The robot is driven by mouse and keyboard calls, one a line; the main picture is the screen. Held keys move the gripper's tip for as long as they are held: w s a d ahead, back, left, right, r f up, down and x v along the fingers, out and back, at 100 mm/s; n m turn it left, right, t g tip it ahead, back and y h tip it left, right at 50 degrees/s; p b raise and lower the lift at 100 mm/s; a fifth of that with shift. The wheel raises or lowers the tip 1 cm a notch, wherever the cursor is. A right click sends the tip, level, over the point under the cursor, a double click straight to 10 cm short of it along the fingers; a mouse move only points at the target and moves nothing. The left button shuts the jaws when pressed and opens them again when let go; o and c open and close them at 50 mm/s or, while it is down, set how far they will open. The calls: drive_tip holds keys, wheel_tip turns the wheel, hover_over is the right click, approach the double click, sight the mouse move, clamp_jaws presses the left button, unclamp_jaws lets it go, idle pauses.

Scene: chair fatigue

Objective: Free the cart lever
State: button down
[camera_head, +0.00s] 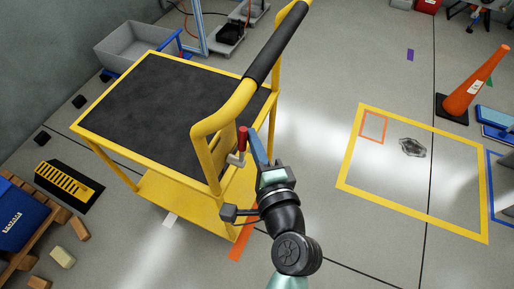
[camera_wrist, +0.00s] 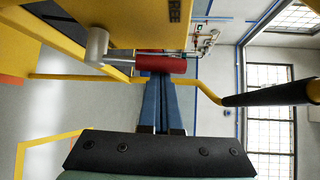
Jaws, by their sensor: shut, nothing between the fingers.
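The yellow cart (camera_head: 160,187) has a black top and a tall yellow handle with a black grip (camera_head: 277,45). Its lever, a red grip on a grey metal pivot, stands upright beside the handle post in the head view (camera_head: 242,138). In the wrist view the lever (camera_wrist: 160,66) lies across the picture, with its pivot (camera_wrist: 97,45) at the left. My gripper (camera_head: 255,140) has blue fingers, shut and empty, just right of the lever. In the wrist view the fingertips (camera_wrist: 160,77) reach the red grip's edge; I cannot tell whether they touch it.
A grey bin (camera_head: 130,48) stands behind the cart. A pallet with a blue crate (camera_head: 18,222) and loose blocks lie at the left. An orange cone (camera_head: 472,85) stands at the right. The yellow-outlined floor area (camera_head: 455,230) holds a small metallic object (camera_head: 412,147).

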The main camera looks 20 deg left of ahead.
drive_tip(key=shift+s+f+n+t+y+b, duration=0.2)
drive_tip(key=shift+s+n+t+y+b, duration=0.6)
drive_tip(key=shift+b, duration=2.9)
drive_tip(key=shift+s+r+n+t+b, duration=0.2)
drive_tip(key=shift+s+n+t+b, duration=0.15)
drive_tip(key=shift+b, duration=0.25)
drive_tip(key=shift+r, duration=0.1)
